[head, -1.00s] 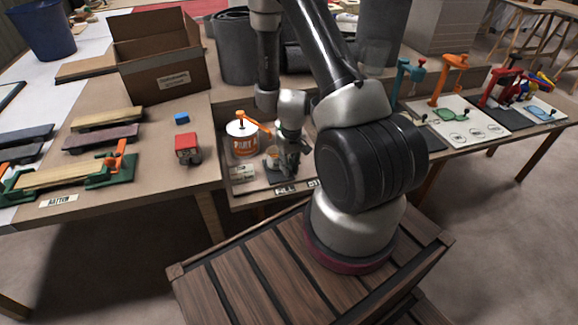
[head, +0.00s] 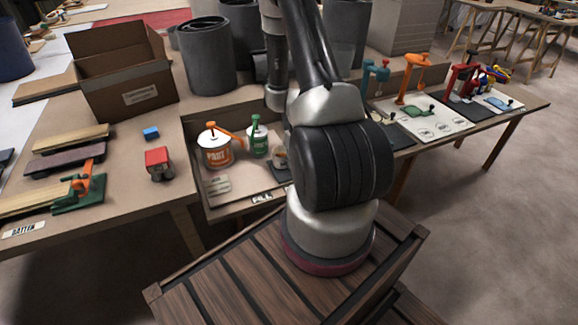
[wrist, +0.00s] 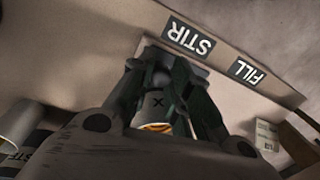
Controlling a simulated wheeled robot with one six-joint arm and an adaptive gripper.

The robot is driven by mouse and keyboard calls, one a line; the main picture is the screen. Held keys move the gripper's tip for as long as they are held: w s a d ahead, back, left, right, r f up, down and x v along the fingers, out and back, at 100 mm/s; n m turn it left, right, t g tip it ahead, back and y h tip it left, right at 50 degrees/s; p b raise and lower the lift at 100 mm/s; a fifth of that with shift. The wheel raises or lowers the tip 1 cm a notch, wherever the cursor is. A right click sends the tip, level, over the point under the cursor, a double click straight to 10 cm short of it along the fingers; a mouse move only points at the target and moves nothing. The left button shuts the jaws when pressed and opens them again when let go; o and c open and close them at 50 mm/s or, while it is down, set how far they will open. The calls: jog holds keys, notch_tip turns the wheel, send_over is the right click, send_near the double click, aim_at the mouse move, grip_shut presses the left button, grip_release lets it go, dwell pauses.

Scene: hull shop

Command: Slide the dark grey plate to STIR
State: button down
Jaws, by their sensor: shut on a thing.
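The dark grey plate (head: 281,172) lies in the front of the tray, with its right part behind my arm. In the wrist view, part of the plate (wrist: 195,72) shows beside the STIR label (wrist: 188,38). A small pale cup (head: 280,158) stands at the plate. My gripper (wrist: 165,72) is low at the plate and shut on it; the fingers hide the exact contact. A grey surface marked X and an orange rim show between the fingers. My arm hides the gripper in the head view. The FILL label (head: 262,197) is on the tray's front edge; it also shows in the wrist view (wrist: 247,73).

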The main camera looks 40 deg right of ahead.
jog(key=shift+d, duration=0.2)
jog(key=c, duration=1.3)
grip_release()
jog(key=shift+s+d, duration=0.1)
jog(key=shift+d, duration=0.05)
notch_tip(320, 180, up, 12)
jog(key=shift+d, duration=0.3)
